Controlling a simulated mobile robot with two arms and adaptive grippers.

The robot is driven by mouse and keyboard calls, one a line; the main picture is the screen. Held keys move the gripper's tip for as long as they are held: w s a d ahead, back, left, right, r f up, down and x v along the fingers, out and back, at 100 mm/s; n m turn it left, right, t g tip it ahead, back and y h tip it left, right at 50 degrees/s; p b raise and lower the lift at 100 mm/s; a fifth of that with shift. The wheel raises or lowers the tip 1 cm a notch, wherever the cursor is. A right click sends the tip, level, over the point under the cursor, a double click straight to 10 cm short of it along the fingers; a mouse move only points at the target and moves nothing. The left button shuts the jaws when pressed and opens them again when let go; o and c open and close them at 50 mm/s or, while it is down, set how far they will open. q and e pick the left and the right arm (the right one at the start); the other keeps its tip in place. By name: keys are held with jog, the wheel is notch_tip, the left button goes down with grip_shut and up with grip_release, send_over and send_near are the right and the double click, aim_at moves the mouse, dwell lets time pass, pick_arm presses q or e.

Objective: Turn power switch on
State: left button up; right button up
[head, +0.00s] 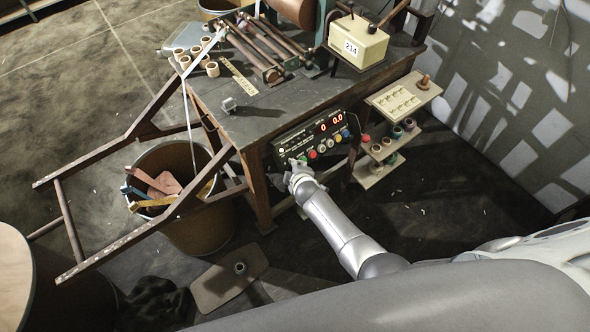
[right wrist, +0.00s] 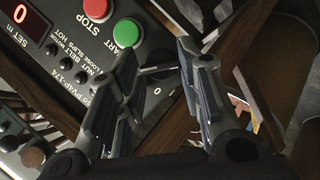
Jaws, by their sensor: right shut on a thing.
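The dark control panel (head: 291,143) hangs under the front of the bench, with lit red digits (head: 330,122) and coloured buttons. My right gripper (head: 296,168) is at the panel's lower left corner, beside the green button (head: 303,159). In the right wrist view its two fingers (right wrist: 160,68) stand at the panel edge near the green START button (right wrist: 127,33). My left gripper is not in view.
The workbench (head: 262,125) carries a cream box marked 214 (head: 353,45), rollers and several small rings. A bin (head: 200,225) stands below left, by a wooden frame (head: 150,225).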

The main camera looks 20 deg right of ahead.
jog(key=o, duration=1)
jog(key=shift+s, duration=0.1)
jog(key=shift+v, duration=5.95)
jog(key=shift+a, duration=0.1)
jog(key=s+d+f+m+g, duration=0.1)
jog(key=s+f+g, duration=0.1)
jog(key=s+f, duration=0.45)
jog(key=s+f+m+g, duration=0.15)
jog(key=s+f, duration=0.25)
jog(key=f, duration=0.5)
jog(key=s+d+f+m+g, duration=0.1)
jog(key=s+f, duration=0.4)
jog(key=s, duration=0.5)
jog(key=s+d+f+m+g+b, duration=0.1)
jog(key=s+d+f+m+g, duration=0.1)
jog(key=s+f, duration=0.4)
jog(key=s+d+f+m+g+b, duration=0.1)
jog(key=s+f+m, duration=0.4)
jog(key=s, duration=1)
jog(key=shift+s+d+f+g+y, duration=0.15)
jog(key=shift+d+f+g, duration=0.2)
jog(key=shift+d, duration=0.3)
jog(key=shift+s+d+f+g+y, duration=0.15)
jog(key=shift+d+f+g, duration=0.2)
jog(key=shift+d, duration=0.3)
